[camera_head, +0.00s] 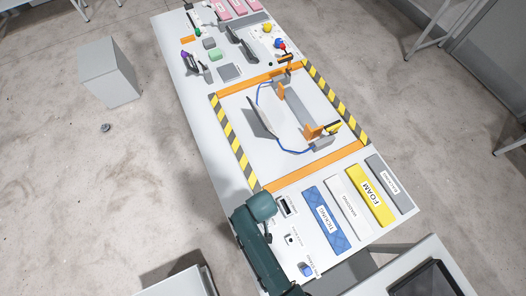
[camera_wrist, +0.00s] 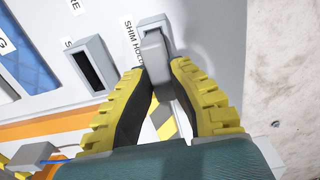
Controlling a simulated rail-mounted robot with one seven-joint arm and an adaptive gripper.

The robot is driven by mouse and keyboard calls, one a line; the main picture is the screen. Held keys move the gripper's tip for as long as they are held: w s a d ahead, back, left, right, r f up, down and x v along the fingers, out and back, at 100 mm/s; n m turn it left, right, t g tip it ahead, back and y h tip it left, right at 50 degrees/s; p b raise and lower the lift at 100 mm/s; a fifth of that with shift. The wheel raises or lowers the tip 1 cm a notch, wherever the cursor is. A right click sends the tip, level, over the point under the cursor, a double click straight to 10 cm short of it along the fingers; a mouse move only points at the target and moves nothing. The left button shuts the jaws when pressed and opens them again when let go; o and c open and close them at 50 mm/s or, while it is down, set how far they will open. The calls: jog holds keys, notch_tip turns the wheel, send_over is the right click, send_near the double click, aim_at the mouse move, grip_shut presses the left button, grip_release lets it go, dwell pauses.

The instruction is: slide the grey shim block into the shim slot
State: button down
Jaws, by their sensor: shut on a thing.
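The grey shim block (camera_wrist: 155,62) is between the two yellow-and-black fingers of my gripper (camera_wrist: 158,72) in the wrist view. My gripper is shut on it. The block's far end is at the grey shim holder (camera_wrist: 151,24), beside a partly covered "SHIM HOL" label. I cannot tell how much of it is still inside the holder. The shim slot (camera_wrist: 88,68), a grey frame with a dark, empty-looking opening, lies left of the block. The slot also shows in the head view (camera_head: 287,205), just right of my arm, which hides the gripper and block there.
Labelled strips in blue (camera_head: 326,219), white, yellow (camera_head: 369,195) and grey lie right of the slot. A taped frame with striped edges (camera_head: 337,103) holds a blue cable (camera_head: 285,150) and brackets. The table edge is close beside my gripper, with bare floor beyond.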

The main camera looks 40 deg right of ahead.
jog(key=shift+r+p, duration=2.2)
jog(key=shift+r, duration=0.1)
